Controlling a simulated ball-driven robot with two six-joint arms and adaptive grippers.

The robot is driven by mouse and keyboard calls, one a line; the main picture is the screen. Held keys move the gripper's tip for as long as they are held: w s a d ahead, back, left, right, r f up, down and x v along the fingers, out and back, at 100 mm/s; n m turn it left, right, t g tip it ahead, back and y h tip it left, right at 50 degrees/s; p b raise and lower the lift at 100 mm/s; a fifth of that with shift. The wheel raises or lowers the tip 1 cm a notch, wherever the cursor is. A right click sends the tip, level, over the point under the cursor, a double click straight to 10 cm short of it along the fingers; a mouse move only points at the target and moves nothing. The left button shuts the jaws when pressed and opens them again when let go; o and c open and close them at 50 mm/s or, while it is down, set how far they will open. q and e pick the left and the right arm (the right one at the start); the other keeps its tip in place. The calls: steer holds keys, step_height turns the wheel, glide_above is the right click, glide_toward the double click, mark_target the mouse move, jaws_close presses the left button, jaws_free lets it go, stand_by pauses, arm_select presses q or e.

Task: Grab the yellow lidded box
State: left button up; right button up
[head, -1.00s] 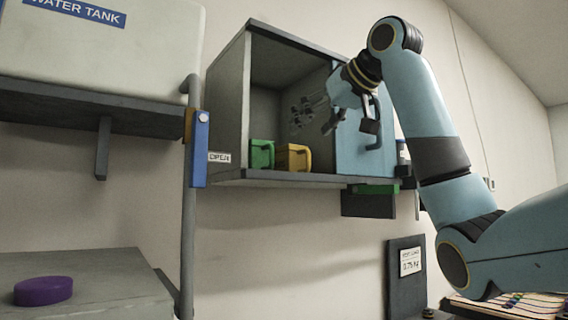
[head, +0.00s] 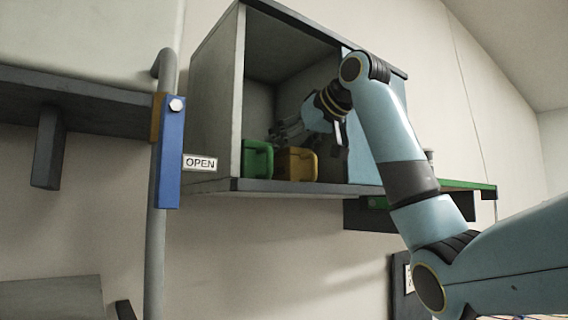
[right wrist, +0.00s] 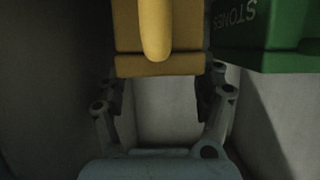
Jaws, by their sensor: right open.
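The yellow lidded box (head: 298,164) stands upright on the floor of the open grey cabinet (head: 213,110), right of a green box (head: 257,160). In the right wrist view the yellow box (right wrist: 185,30) fills the top middle, with its handle toward the camera. My right gripper (head: 290,132) reaches into the cabinet, above and behind the boxes in the picture. In the right wrist view its open fingers (right wrist: 163,95) are spread on either side below the yellow box, with nothing between them. Contact with the box cannot be told. My left gripper is out of view.
The green box, marked STONES (right wrist: 262,25) in the right wrist view, is close beside the yellow one. The cabinet's side walls and blue door panel (head: 362,160) bound the space. A grey pipe with a blue lever (head: 168,155) stands left, near an OPEN label (head: 200,162).

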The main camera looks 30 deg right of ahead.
steer(key=p+x, duration=0.1)
steer(key=x, duration=0.2)
steer(key=shift+w+a+p, duration=0.1)
steer(key=shift+w+p, duration=0.2)
steer(key=shift+w, duration=0.1)
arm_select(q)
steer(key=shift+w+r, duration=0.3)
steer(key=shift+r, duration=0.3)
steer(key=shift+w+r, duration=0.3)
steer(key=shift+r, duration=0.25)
arm_select(e)
steer(key=c, duration=1.1)
